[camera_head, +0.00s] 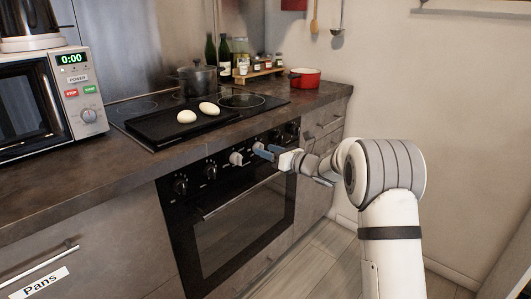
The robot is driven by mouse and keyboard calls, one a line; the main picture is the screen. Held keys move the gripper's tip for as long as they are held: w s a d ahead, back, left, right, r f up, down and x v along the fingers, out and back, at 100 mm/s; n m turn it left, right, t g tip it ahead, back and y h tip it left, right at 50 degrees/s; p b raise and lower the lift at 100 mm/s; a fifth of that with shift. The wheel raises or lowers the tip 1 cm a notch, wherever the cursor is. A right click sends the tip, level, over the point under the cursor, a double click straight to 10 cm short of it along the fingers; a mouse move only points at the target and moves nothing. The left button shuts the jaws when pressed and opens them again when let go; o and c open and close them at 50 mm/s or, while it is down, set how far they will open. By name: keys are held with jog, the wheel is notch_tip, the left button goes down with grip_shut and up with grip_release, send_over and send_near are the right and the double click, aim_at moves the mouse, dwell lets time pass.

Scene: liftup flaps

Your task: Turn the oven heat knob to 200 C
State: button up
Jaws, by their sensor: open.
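The black oven (240,226) is built in under the counter, with its door shut. Its control panel carries dark knobs at the left, one at the far left (181,187) and one beside it (210,172). A pale knob (236,158) sits near the panel's middle. More dark knobs (293,129) are at the right end. Markings are too small to read, so I cannot tell which knob sets heat or its setting. My gripper (260,151) is open, its blue-grey fingers pointing left at the panel, just right of the pale knob. Contact cannot be made out.
The oven door handle (245,194) runs below the panel. On the cooktop above are a black tray (165,126) with two pale oval items, and a dark pot (196,80). A red pot (304,77) stands right. A microwave (50,98) is left. Floor at right is free.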

jog(key=shift+x, duration=0.85)
jog(key=shift+c, duration=0.4)
jog(key=c, duration=0.9)
